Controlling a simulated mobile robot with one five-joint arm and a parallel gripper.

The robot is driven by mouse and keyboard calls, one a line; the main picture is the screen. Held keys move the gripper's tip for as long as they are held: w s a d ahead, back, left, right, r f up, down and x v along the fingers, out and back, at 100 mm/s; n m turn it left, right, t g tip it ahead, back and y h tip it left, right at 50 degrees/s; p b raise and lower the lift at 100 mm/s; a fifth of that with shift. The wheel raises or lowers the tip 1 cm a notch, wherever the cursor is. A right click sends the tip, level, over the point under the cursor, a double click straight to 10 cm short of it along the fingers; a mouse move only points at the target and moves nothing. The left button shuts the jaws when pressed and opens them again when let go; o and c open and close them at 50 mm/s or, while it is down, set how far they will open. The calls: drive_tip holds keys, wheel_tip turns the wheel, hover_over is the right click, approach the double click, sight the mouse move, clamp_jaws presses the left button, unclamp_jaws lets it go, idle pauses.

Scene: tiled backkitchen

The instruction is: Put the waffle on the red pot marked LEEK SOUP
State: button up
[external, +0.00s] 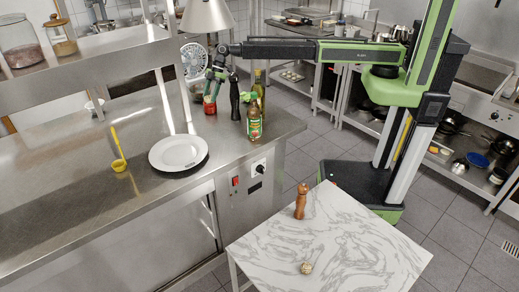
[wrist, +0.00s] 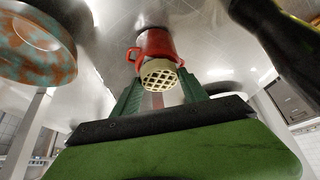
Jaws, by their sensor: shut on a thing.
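The waffle (wrist: 160,76), pale with a grid pattern, sits between my fingertips in the wrist view. My gripper (wrist: 158,92) is shut on it. The red pot (wrist: 158,43), with a handle at its side, shows just beyond the waffle; the waffle overlaps its near edge in the picture. I cannot tell whether they touch. In the external view the red pot (external: 210,107) stands on the steel counter, with my gripper (external: 212,86) close above it. The waffle is too small or hidden to make out there. No marking on the pot is readable.
A dark mill (external: 234,97) and a labelled bottle (external: 254,121) stand right of the pot. A white plate (external: 178,152) and a yellow ladle (external: 118,150) lie nearer on the counter. A lamp (external: 207,15) hangs above. A rust-and-teal round object (wrist: 38,45) is at left in the wrist view.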

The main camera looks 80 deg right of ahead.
drive_tip(key=shift+f, duration=0.15)
drive_tip(key=o, duration=1.4)
drive_tip(key=shift+r+p, duration=0.3)
drive_tip(key=shift+r, duration=0.1)
drive_tip(key=p+v, duration=1)
drive_tip(key=v, duration=0.2)
drive_tip(key=s+d+f+m+g+h, duration=0.1)
drive_tip(key=s+d+m, duration=0.2)
drive_tip(key=s, duration=0.9)
drive_tip(key=s+d+f+m+g+h, duration=0.1)
drive_tip(key=s+d+m, duration=0.3)
drive_tip(key=s, duration=0.9)
drive_tip(key=s+d+f+m+g+h, duration=0.1)
drive_tip(key=s+d+m+h, duration=0.2)
drive_tip(key=s, duration=0.9)
drive_tip(key=shift+s+d+f+m, duration=0.1)
drive_tip(key=shift+d+f+m, duration=0.2)
drive_tip(key=shift+d, duration=0.35)
drive_tip(key=shift+s+d+f+m, duration=0.1)
drive_tip(key=shift+d+m, duration=0.3)
drive_tip(key=shift+d, duration=0.3)
